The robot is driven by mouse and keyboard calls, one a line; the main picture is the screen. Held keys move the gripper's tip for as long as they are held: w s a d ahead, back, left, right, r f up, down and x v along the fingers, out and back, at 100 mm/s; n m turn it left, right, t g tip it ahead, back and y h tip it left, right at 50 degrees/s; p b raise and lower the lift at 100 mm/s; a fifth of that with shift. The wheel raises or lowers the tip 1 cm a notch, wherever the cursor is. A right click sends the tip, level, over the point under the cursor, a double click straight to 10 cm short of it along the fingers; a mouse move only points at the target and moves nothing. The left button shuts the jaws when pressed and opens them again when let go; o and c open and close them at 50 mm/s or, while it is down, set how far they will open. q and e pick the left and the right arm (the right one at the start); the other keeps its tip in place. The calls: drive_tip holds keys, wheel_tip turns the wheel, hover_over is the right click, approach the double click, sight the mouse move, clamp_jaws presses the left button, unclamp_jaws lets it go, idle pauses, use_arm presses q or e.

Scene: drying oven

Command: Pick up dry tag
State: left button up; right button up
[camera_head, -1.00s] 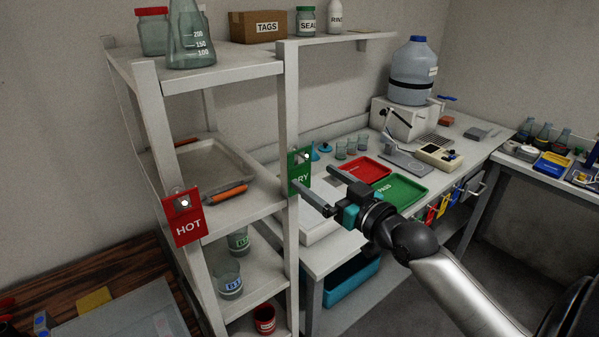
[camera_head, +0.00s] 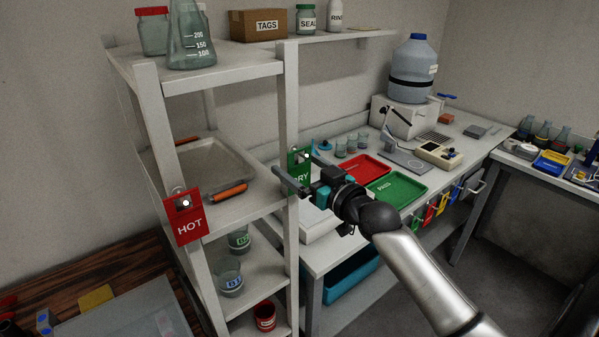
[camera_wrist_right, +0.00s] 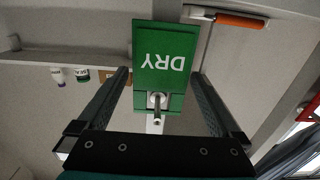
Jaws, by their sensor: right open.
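The green DRY tag (camera_head: 299,172) hangs on the right front post of the shelf rack, partly hidden by my right gripper in the head view. In the right wrist view the tag (camera_wrist_right: 165,60) appears upside down, hanging on a metal peg (camera_wrist_right: 157,108). My right gripper (camera_head: 290,174) is open, its fingers pointing at the tag. In the wrist view the right gripper (camera_wrist_right: 163,85) has one finger on each side of the tag's peg end, with gaps between fingers and tag. My left gripper is not in view.
A red HOT tag (camera_head: 185,215) hangs on the left front post of the rack. A red tray (camera_head: 362,168) and a green PASS tray (camera_head: 397,188) lie on the bench behind my right arm.

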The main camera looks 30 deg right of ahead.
drive_tip(key=c, duration=1.2)
drive_tip(key=shift+c, duration=0.2)
drive_tip(key=shift+r, duration=0.1)
